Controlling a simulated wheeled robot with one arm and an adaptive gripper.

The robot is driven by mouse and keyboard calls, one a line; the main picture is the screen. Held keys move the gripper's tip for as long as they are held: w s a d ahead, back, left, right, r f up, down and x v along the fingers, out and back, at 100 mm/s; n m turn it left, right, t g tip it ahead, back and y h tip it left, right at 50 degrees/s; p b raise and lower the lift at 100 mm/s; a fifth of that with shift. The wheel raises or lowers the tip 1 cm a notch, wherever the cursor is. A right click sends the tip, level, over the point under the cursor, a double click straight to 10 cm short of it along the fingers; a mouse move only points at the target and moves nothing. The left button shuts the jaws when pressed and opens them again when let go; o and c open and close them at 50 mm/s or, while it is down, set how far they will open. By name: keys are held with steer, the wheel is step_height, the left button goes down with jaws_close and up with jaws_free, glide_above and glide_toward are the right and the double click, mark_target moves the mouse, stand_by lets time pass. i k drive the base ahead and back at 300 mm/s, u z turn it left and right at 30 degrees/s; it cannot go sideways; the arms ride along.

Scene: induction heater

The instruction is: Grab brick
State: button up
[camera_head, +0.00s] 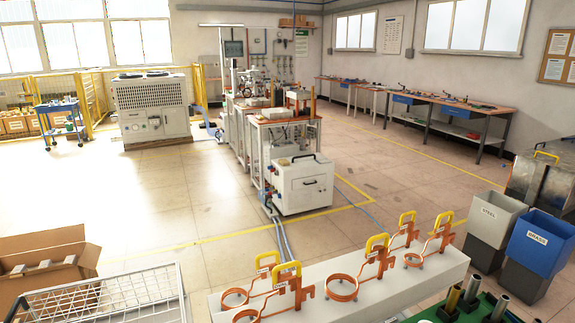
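No brick can be made out for certain. A pale block-shaped thing (276,113) lies on the wooden top of the machine bench (262,123) in the middle distance, and it is too small to tell whether it is a brick. Another pale boxy thing (298,94) stands a little behind it. My gripper is not in view.
Copper coils (342,288) with yellow handles sit on a pale beam (320,272) in front. Open floor (160,205) lies left of the bench.

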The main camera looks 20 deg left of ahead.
mark_target(284, 163)
steer(key=z, duration=1.9)
steer(key=i, duration=3.5)
steer(key=u, duration=3.1)
steer(key=i, duration=1.85)
steer(key=u, duration=0.05)
